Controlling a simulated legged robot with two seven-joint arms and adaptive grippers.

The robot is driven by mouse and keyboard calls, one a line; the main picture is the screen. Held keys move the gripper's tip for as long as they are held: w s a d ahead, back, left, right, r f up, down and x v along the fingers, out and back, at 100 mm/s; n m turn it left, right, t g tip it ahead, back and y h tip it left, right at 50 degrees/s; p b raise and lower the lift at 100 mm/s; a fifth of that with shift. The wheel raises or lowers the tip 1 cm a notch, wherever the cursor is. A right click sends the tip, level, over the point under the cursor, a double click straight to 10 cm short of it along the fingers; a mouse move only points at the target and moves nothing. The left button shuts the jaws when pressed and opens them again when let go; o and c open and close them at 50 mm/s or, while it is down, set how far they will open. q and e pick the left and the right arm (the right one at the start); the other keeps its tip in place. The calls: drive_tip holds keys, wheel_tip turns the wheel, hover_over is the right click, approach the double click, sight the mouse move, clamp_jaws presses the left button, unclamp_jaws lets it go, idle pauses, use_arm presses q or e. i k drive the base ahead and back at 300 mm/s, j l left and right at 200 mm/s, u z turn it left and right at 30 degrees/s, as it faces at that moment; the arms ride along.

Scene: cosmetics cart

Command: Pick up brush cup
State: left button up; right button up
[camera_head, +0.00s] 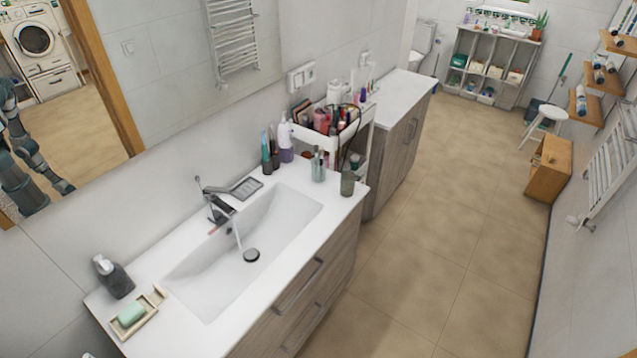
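A small white cart (325,139) stands between the sink counter and the farther cabinet. Its top tray is crowded with cosmetics, including a pink-red container (321,121) and several dark, upright items. I cannot tell for sure which item is the brush cup. A clear cup-like holder (318,168) with slim items stands on the counter's far end, beside a dark greenish cup (347,184). Neither of my grippers is in view. Part of a robot arm shows only as a reflection in the mirror at the left.
The white counter (285,281) holds a basin (214,287) under a faucet (216,205), a soap dispenser (114,277) and a soap dish (139,315). Bottles (286,138) stand by the wall. The tiled floor (427,225) at right is clear up to a wooden box (549,169) and stool (549,114).

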sight(348, 178)
drive_tip(key=i+l+u, duration=0.15)
drive_tip(key=l+u, duration=0.15)
drive_tip(key=i+l+u, duration=0.25)
drive_tip(key=l+u, duration=0.3)
drive_tip(key=l, duration=0.15)
